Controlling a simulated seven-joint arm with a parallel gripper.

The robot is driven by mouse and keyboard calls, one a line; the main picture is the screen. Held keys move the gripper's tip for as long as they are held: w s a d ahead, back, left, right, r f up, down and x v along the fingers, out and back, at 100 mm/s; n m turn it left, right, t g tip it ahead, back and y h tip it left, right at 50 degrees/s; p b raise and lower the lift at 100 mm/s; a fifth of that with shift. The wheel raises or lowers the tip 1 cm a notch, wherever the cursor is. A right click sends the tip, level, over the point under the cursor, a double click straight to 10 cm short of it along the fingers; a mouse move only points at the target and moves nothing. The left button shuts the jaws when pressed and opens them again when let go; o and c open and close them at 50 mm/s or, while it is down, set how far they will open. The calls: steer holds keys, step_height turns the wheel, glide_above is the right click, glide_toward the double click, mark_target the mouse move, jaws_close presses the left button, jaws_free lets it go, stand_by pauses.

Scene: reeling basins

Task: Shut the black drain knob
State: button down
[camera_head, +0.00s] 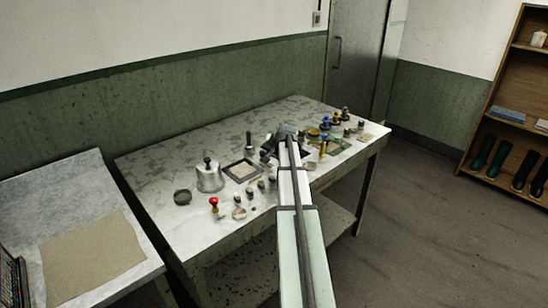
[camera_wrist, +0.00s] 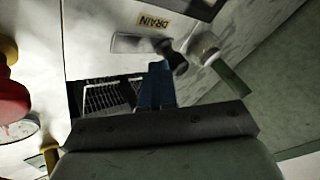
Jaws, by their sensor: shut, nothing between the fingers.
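In the wrist view, a dark knob (camera_wrist: 174,57) stands beside a plate labelled DRAIN (camera_wrist: 153,21), with a shiny metal part (camera_wrist: 203,46) next to it. My gripper (camera_wrist: 157,70) is shut and empty. Its blue-grey fingertips appear just below and left of the dark knob in the picture; I cannot tell whether they touch it. In the head view, my gripper (camera_head: 287,131) is over the middle of the table, and my arm hides much of what lies under it. I cannot pick out the drain knob there.
A red-and-yellow part (camera_wrist: 10,95) and a metal grate (camera_wrist: 108,97) lie left of my fingers in the wrist view. On the table (camera_head: 165,155) stand a metal pot (camera_head: 209,178), a red-topped item (camera_head: 214,204) and several coloured knobs at right. The table's far left is clear.

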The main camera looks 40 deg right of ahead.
steer(key=shift+w, duration=0.15)
steer(key=s, duration=0.1)
steer(key=s+d, duration=0.1)
steer(key=s, duration=0.2)
steer(key=shift+s+d+r, duration=0.1)
steer(key=shift+s+d, duration=0.15)
steer(key=shift+d, duration=0.1)
steer(key=v, duration=0.9)
